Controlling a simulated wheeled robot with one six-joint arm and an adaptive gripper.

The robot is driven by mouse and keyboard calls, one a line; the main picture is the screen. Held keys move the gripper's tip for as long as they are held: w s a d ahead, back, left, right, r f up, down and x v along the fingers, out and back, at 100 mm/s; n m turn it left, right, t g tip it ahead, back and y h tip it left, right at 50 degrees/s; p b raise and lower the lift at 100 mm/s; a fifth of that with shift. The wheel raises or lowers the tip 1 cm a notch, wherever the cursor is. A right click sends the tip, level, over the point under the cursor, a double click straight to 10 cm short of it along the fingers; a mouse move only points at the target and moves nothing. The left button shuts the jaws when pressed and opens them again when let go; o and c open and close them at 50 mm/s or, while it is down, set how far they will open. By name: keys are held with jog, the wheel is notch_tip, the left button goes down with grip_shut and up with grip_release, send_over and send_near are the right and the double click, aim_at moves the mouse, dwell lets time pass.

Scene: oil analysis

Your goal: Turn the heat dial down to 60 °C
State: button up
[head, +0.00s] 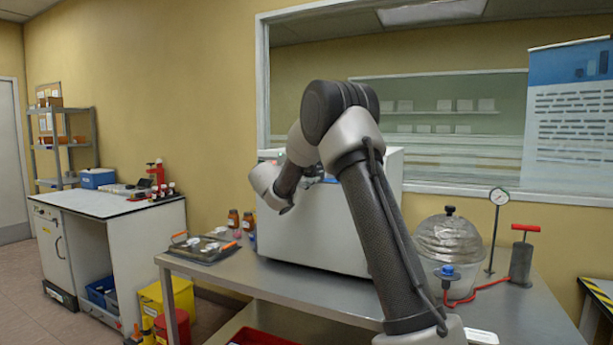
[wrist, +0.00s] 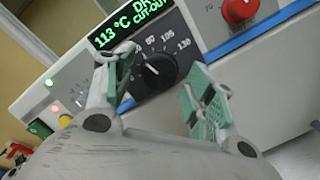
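The heat dial (wrist: 158,72) is a round black knob on a black scale plate in the wrist view. Its scale shows 80, 105 and 130; its exact setting is too small to read surely. The green display (wrist: 118,28) above it reads 113 °C, with partly hidden words like "CUT-OUT". My gripper (wrist: 160,70) is open, its green-padded fingers on either side of the dial in the picture. I cannot tell whether they touch it. In the head view the white oven cabinet (head: 318,228) stands on the bench; my arm hides part of it, and the dial does not show.
A red knob (wrist: 239,9) sits on the panel to the right. A green switch (wrist: 40,129) and small lamps are at the left. On the metal bench (head: 345,291) stand a tray (head: 203,250), brown bottles (head: 233,219), a glass desiccator (head: 449,240) and a red-handled pump (head: 521,262).

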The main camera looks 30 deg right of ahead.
jog(key=v, duration=1.2)
jog(key=s+d+f+m+g+y, duration=0.35)
jog(key=s+f, duration=0.25)
jog(key=s, duration=0.4)
jog(key=s+d+f+m+g+y, duration=0.2)
jog(key=s+f+m+g, duration=0.3)
jog(key=s, duration=0.5)
jog(key=s+a+m+t+y, duration=0.1)
jog(key=s+a+m+y, duration=0.2)
jog(key=s, duration=1)
jog(key=s+a+m+t+y, duration=0.2)
jog(key=s+a+y, duration=0.3)
jog(key=s, duration=0.8)
jog(key=shift+a+m+y, duration=0.35)
jog(key=shift+m+y, duration=0.1)
jog(key=shift+m, duration=0.3)
